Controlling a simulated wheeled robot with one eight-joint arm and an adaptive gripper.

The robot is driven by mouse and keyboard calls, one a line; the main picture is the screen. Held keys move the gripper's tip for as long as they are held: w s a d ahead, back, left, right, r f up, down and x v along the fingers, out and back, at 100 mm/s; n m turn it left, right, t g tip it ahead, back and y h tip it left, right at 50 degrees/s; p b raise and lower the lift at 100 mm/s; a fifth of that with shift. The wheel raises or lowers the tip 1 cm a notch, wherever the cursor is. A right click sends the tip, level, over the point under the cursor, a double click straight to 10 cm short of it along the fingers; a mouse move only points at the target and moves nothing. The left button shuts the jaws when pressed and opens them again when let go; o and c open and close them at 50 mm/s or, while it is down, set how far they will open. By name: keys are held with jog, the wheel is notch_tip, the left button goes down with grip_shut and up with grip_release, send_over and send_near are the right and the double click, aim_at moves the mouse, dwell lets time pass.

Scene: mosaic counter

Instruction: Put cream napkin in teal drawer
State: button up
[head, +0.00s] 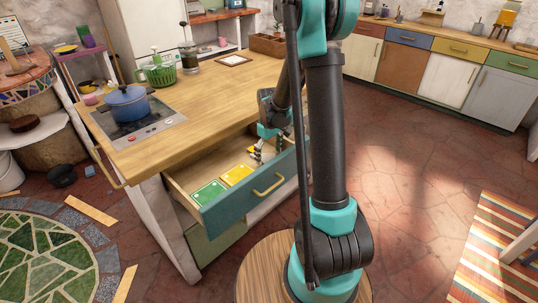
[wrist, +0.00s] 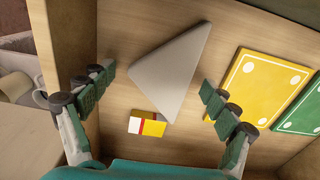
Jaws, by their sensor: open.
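The cream napkin (wrist: 173,73), a folded triangle, lies on the wooden floor of the open teal drawer (head: 255,193) in the wrist view. My gripper (wrist: 155,90) is open, its fingers apart on either side of the napkin and not closed on it. In the head view my gripper (head: 268,150) reaches down into the drawer's back right part, and the napkin cannot be made out there. The drawer is pulled out from the counter and its yellow handle shows on the front.
A yellow card-like item (wrist: 261,84) and a green one (wrist: 302,108) lie in the drawer, with a small yellow, red and white block (wrist: 147,125) near the napkin. A drawer wall (wrist: 75,50) stands close to the left finger. A blue pot (head: 127,104) sits on the stove above.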

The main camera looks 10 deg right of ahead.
aim_at(269, 157)
jog(key=shift+r, duration=0.1)
notch_tip(269, 157, up, 12)
dwell(0.5)
dwell(1.2)
